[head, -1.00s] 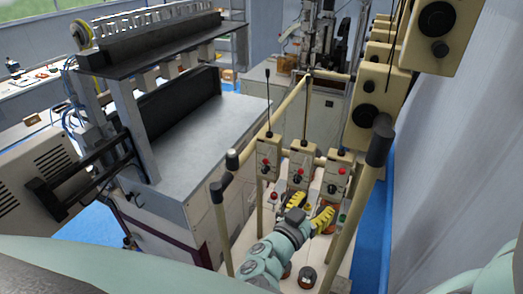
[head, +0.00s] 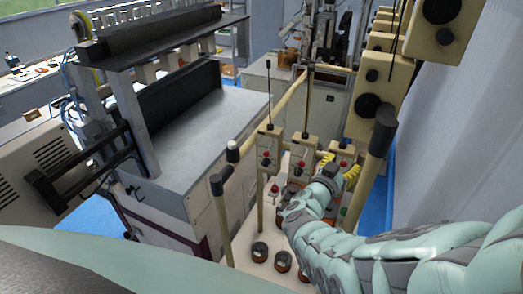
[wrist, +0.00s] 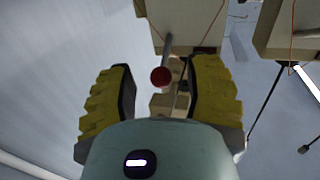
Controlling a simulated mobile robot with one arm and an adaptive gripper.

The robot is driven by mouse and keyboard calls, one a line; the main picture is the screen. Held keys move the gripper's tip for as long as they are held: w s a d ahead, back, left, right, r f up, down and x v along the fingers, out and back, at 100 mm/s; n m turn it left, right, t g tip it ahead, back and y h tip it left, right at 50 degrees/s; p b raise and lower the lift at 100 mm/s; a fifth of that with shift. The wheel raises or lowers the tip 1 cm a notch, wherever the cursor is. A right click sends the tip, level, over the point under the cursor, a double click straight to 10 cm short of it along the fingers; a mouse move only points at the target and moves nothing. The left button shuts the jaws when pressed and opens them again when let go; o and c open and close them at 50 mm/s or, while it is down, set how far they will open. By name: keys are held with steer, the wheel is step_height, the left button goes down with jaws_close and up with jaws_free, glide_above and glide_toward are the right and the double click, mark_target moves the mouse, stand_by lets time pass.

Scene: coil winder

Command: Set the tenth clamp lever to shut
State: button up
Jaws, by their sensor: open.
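In the wrist view, a red ball knob (wrist: 160,76) on a thin grey rod lies between the two yellow fingers of my gripper (wrist: 160,98). The fingers are apart on either side of it and none visibly touches it. The rod runs up to a beige box (wrist: 187,25). In the head view my gripper (head: 339,169) is at the rightmost of three small beige boxes (head: 343,153) and partly hides it. I cannot read any number that marks the tenth clamp lever, nor tell its setting.
Two more beige boxes with red knobs, a left one (head: 268,145) and a middle one (head: 303,152), stand to the left of my gripper. A beige post with a dark cap (head: 376,155) rises close on the right. Dark-topped spools (head: 283,260) sit on the base below.

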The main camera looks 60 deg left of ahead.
steer(key=shift+w+a, duration=0.25)
steer(key=shift+w, duration=0.1)
steer(key=shift+o, duration=0.5)
jaws_close()
